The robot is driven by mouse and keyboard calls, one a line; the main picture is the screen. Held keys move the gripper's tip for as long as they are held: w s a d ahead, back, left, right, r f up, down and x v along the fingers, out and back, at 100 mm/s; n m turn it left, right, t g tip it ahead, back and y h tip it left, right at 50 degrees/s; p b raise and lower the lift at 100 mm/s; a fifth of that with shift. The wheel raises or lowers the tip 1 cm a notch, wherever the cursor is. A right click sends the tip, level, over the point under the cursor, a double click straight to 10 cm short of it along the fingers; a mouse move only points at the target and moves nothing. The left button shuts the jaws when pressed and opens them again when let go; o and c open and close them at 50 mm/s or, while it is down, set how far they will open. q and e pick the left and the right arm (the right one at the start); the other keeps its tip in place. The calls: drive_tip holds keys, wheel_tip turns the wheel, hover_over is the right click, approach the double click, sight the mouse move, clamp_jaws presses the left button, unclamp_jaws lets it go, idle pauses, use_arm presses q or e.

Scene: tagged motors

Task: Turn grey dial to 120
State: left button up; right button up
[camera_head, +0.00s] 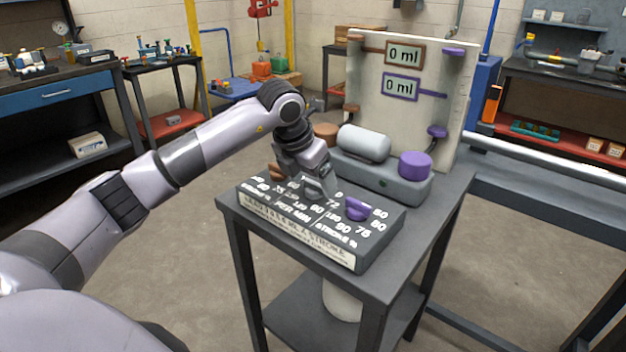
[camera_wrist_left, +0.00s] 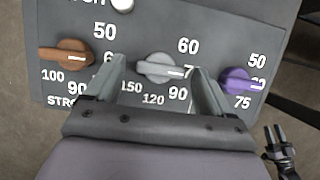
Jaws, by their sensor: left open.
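In the left wrist view the grey dial (camera_wrist_left: 158,68) sits on the dark panel between the orange-brown dial and the purple dial. Its white pointer line faces right, toward a number partly hidden by a finger, seemingly 72. The 120 mark (camera_wrist_left: 153,99) lies below the dial, left of the 90. My left gripper (camera_wrist_left: 159,74) is open, with one finger on each side of the grey dial; I cannot tell whether they touch it. In the head view my left gripper (camera_head: 318,190) comes down over the panel and hides the grey dial.
The purple dial (camera_wrist_left: 238,80) is close right of the right finger; the orange-brown dial (camera_wrist_left: 66,56) is left. Behind the control panel (camera_head: 300,252) stand a grey cylinder (camera_head: 364,143) and a display board (camera_head: 362,112). A dark pronged thing (camera_wrist_left: 279,150) shows below right, unclear.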

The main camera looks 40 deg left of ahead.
use_arm(q)
drive_tip(key=shift+w+f, duration=0.2)
drive_tip(key=shift+f, duration=0.2)
drive_tip(key=c, duration=1.1)
drive_tip(key=shift+o, duration=0.2)
